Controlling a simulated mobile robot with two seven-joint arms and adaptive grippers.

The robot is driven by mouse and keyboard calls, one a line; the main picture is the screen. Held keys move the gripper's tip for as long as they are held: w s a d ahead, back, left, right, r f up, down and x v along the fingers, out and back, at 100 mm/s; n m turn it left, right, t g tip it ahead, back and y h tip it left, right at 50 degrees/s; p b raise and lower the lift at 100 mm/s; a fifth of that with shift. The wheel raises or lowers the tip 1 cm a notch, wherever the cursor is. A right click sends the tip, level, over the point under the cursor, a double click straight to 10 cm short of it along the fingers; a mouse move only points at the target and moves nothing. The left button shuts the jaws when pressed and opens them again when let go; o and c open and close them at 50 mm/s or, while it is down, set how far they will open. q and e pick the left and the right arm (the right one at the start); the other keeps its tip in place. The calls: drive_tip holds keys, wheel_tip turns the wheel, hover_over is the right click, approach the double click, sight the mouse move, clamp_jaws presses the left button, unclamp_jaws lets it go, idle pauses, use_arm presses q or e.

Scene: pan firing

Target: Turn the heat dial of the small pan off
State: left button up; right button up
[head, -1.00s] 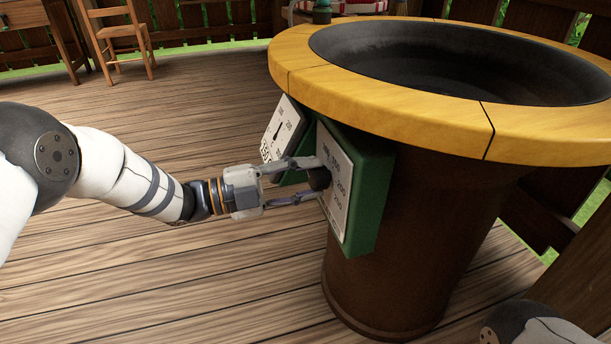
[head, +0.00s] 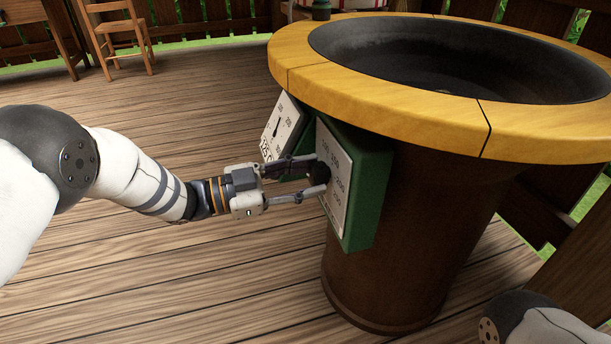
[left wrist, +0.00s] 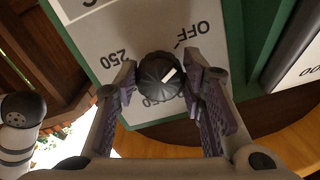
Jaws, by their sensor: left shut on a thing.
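The heat dial (head: 321,173) is a black round knob on the white face of a green control box (head: 369,190), on the side of the pan stand. In the left wrist view the dial (left wrist: 158,76) has a white mark pointing up and right, roughly towards the OFF label (left wrist: 199,36). The numbers 250 and a partly hidden one also show. My left gripper (head: 313,174) is shut on the dial, with a finger on either side of it. The left gripper's fingers (left wrist: 162,84) also show in the left wrist view. My right gripper is out of view.
The large dark pan (head: 450,65) has a yellow rim (head: 420,115) overhanging the box. A second panel with a gauge (head: 283,127) stands just left of the dial's box. A chair (head: 122,35) stands far back left. The wooden deck (head: 200,270) is clear in front.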

use_arm(q)
drive_tip(key=shift+n, duration=0.6)
drive_tip(key=o, duration=1.1)
drive_tip(key=shift+o, duration=0.2)
drive_tip(key=v, duration=1.2)
drive_tip(key=shift+r, duration=0.1)
